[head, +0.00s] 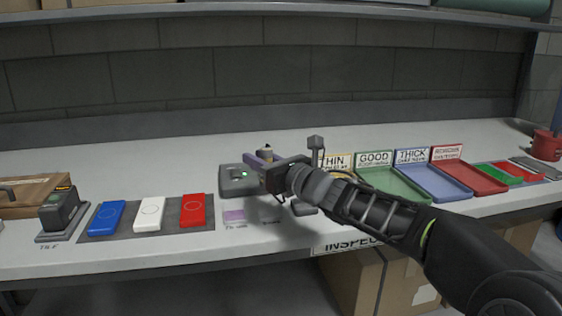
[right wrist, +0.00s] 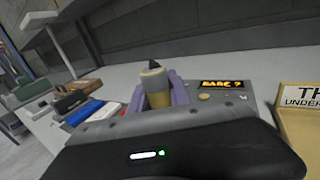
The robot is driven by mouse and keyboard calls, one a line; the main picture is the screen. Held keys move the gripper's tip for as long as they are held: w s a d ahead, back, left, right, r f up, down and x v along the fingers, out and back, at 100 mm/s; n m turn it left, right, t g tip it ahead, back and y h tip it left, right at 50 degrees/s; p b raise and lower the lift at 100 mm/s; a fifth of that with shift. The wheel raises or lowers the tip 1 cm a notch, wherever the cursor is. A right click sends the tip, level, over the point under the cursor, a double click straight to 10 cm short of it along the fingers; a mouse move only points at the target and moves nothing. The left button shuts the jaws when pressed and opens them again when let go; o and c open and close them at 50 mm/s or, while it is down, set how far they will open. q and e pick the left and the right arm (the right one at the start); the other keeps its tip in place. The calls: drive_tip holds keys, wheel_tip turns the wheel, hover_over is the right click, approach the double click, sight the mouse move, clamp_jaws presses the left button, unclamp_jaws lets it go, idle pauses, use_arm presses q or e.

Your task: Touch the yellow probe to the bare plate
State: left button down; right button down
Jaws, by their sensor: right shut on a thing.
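My right gripper (head: 262,160) reaches in from the right over the middle of the bench. Its purple fingers are shut on the yellow probe (right wrist: 157,97), which is tan-yellow with a grey collar and a dark tip pointing up in the right wrist view. In the head view only the probe's top (head: 266,150) shows. A grey gauge box (head: 232,184) with a green light stands just left of the gripper. Its display (right wrist: 222,84) reads "BARE ?" in the right wrist view. I cannot tell for certain which piece is the bare plate. My left gripper is out of view.
Blue (head: 106,217), white (head: 149,213) and red (head: 194,209) pieces lie on a dark mat at left. Green (head: 395,187), blue (head: 434,182) and red (head: 469,177) labelled trays stand right. A shelf overhangs the bench.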

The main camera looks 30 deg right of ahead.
drive_tip(key=shift+d+f, duration=0.1)
drive_tip(key=shift+d, duration=0.15)
